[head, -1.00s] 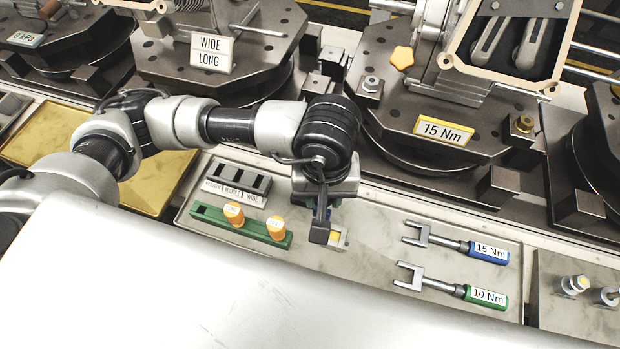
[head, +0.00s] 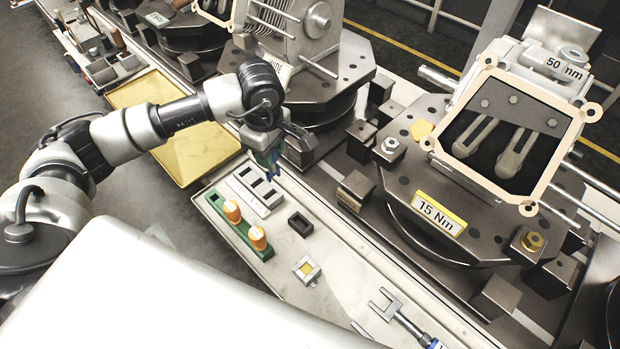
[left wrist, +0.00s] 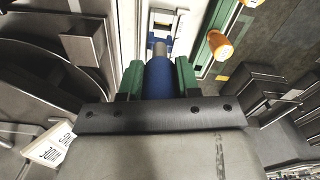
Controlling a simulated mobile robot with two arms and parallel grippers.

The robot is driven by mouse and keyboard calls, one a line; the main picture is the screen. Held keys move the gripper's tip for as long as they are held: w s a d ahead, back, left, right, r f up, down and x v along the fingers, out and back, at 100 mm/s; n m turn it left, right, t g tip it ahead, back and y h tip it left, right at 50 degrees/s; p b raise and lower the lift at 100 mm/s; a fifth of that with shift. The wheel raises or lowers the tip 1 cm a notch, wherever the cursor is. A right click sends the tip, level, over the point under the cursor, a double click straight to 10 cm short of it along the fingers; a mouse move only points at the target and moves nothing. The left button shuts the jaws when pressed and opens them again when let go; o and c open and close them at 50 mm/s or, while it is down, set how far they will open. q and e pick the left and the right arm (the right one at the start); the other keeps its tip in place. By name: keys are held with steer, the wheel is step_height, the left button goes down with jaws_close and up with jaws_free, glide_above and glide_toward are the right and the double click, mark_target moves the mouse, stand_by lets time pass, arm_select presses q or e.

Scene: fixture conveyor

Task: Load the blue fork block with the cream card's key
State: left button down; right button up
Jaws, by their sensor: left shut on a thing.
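My left gripper (head: 270,166) is shut on a blue cylindrical piece (left wrist: 159,75) with a grey tip. Green finger pads sit on both sides of it in the left wrist view. In the head view it hangs just behind the grey slotted rack (head: 243,187); the height is hard to tell. The cream card (left wrist: 52,146) reads WIDE LONG in the left wrist view; in the head view the arm partly covers it (head: 280,73). The blue-handled fork tool (head: 400,318) lies at the lower right, its handle cut off. My right gripper is not in view.
A green rack (head: 242,240) holds two orange pegs. A dark open block (head: 300,224) and a small pale block with a yellow centre (head: 307,270) lie on the bench. The 15 Nm fixture (head: 438,214) stands at right. A yellow tray (head: 140,90) lies at left.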

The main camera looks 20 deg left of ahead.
arm_select(q)
steer(key=shift+a+n, duration=0.4)
steer(key=shift+a, duration=0.3)
step_height(320, 180, down, 7)
steer(key=b, duration=0.7)
steer(key=shift+a, duration=0.3)
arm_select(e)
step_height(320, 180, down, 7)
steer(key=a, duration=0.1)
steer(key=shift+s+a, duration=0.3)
arm_select(q)
steer(key=shift+f, duration=0.1)
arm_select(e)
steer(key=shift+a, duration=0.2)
arm_select(q)
steer(key=shift+f, duration=0.15)
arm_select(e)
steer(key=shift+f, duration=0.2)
arm_select(q)
steer(key=shift+f+b, duration=0.95)
steer(key=shift+b, duration=0.2)
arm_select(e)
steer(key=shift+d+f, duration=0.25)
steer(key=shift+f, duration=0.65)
